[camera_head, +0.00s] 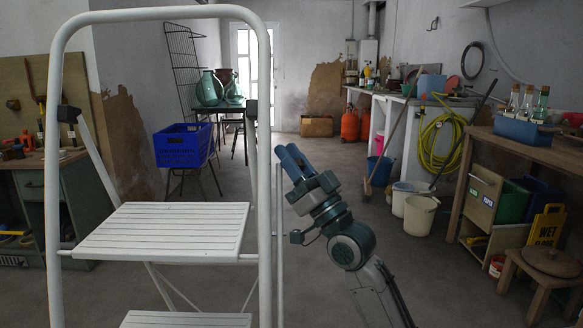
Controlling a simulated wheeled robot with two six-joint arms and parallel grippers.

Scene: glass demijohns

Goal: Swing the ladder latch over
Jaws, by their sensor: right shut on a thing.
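A white stepladder (165,230) stands open at the left front, with a tall hooped rail and ribbed treads. Dark fittings show on its rails, one at the left (69,114) and one at the right (251,110). My right gripper (287,161) is beside the ladder's right rail, its blue fingers pointing up and left. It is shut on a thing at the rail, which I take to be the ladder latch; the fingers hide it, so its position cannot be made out. My left gripper is not in view.
A blue crate (182,146) and green glass demijohns (208,88) are behind the ladder. A workbench (545,150) with bottles stands at the right, a stool (545,270) in front of it. White buckets (419,213) stand on the floor.

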